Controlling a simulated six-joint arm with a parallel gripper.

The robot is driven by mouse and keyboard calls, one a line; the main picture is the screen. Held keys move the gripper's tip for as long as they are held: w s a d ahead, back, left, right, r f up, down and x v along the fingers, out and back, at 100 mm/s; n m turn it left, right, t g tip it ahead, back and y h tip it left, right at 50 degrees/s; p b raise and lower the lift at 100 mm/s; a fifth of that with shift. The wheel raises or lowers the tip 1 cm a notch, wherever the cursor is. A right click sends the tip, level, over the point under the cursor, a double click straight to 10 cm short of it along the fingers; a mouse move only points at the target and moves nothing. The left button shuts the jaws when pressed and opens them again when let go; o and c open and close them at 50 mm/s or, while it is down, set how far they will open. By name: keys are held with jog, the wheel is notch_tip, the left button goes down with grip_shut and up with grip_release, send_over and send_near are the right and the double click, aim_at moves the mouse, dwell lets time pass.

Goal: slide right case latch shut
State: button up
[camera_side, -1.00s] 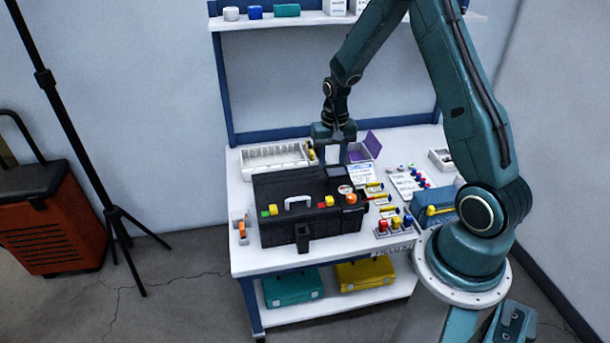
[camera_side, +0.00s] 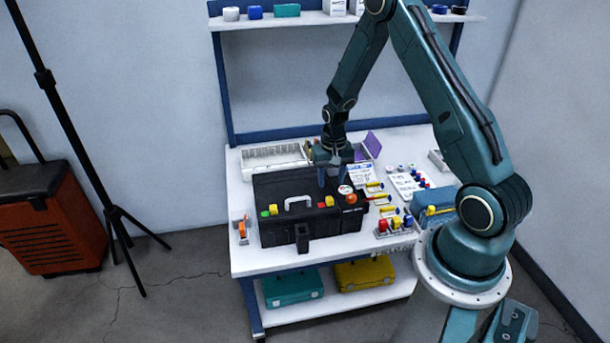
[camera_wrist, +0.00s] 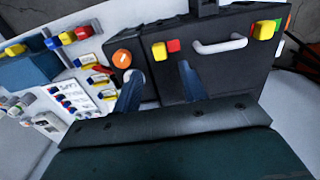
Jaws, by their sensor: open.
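The black case (camera_side: 285,187) stands on the white table; its lid also shows in the wrist view (camera_wrist: 222,70). The right latch is a yellow slider (camera_side: 329,201) near the lid's front edge, with a red patch beside it. In the wrist view the right latch (camera_wrist: 158,51) has the red patch (camera_wrist: 173,46) showing. The left latch (camera_side: 273,209) is yellow with green showing beside it. My gripper (camera_side: 333,184) is open and empty, low over the right part of the lid, behind the right latch. In the wrist view its fingers (camera_wrist: 160,86) stand apart, short of the latch.
A white handle (camera_side: 298,201) stands up between the latches. An orange knob (camera_side: 351,199) sits close to the right of the right latch. Screwdrivers, a blue box (camera_side: 432,202) and small coloured parts lie to the right. A white tray (camera_side: 272,157) is behind.

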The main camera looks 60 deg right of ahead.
aim_at(330, 198)
jog(key=shift+f, duration=3.6)
grip_shut()
